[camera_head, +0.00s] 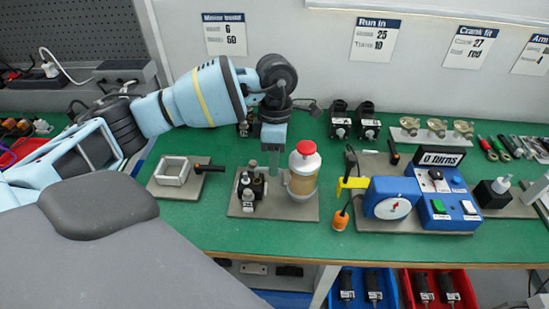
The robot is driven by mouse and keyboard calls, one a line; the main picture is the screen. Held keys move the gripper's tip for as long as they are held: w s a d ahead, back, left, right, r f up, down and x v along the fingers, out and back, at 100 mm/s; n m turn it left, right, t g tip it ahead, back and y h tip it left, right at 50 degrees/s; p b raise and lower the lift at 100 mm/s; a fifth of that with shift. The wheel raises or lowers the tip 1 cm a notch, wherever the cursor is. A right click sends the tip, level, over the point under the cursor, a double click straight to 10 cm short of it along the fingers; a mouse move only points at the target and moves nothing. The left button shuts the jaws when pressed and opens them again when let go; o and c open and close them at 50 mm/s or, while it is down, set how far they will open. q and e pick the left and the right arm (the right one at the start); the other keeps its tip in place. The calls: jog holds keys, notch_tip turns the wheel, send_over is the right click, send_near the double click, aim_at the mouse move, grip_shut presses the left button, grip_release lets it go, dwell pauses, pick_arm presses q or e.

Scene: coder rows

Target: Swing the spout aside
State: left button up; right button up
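I cannot make out for sure which part is the spout. A clear jar with a red cap and amber contents (304,171) stands upright on a grey plate (272,210). My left gripper (273,165) points down just left of the jar, behind the small bottles. Its fingertips are small and partly lost against the bench, so I cannot tell whether it is open or whether it touches anything. My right gripper is out of view.
A blue machine with a dial (393,206) and a "0 turns" display (440,158) stands to the right, with a yellow arm (352,183) on its left side. A square frame with a black handle (172,171) lies left. Green bench (240,246) is bare along the front.

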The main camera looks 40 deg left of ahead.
pick_arm(q)
jog(key=shift+f, duration=0.1)
grip_shut()
